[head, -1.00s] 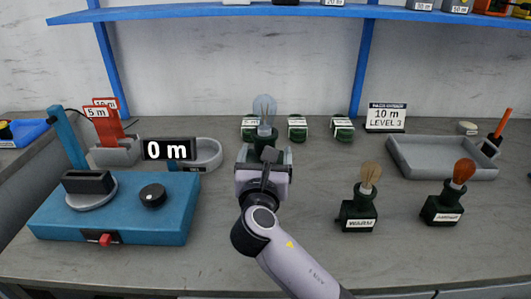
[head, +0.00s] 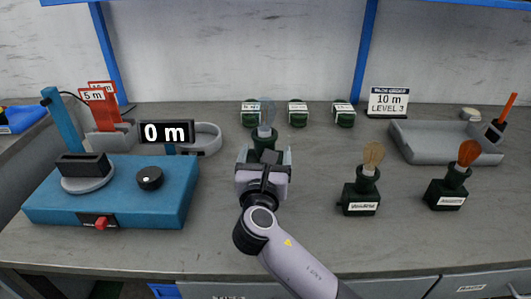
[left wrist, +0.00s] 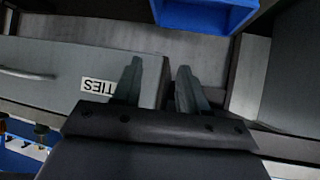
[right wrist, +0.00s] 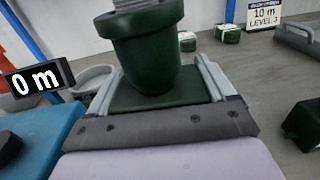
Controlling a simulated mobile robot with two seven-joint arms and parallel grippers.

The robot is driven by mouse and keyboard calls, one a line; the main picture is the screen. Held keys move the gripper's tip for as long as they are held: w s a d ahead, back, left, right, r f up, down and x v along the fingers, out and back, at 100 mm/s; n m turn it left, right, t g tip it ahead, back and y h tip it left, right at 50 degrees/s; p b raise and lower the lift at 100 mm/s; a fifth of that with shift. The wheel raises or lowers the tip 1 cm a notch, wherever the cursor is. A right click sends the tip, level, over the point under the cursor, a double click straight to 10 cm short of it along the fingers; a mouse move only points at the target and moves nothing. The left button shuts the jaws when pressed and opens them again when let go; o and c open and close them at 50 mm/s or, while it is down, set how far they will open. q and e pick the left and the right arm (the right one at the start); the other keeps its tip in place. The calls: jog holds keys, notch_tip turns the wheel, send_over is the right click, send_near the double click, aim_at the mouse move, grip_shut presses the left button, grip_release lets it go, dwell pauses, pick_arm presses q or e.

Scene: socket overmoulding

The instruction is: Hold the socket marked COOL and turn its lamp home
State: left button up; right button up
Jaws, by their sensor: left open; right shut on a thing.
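My right gripper (head: 265,156) is shut on a dark green socket (head: 264,141) with a clear bluish lamp (head: 267,114) upright in it. In the right wrist view the socket (right wrist: 148,62) sits between the two fingers; its label and lamp are out of sight there, so I cannot read its mark. Two other green sockets stand to the right: one (head: 360,192) with an amber lamp (head: 373,156), one (head: 447,187) with an orange lamp (head: 469,153). Their labels are too small to read surely. My left gripper (left wrist: 157,80) is open and empty, in front of drawers, outside the head view.
A blue tester (head: 110,195) with a knob and a "0 m" display (head: 167,132) stands left. Several small green blocks (head: 298,114) line the back. A grey tray (head: 440,155) and a "10 m LEVEL 3" sign (head: 388,102) are back right.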

jog(key=shift+f+b, duration=0.75)
jog(key=shift+f, duration=0.65)
jog(key=shift+f+b, duration=1.8)
jog(key=shift+f, duration=1.1)
jog(key=shift+f, duration=0.15)
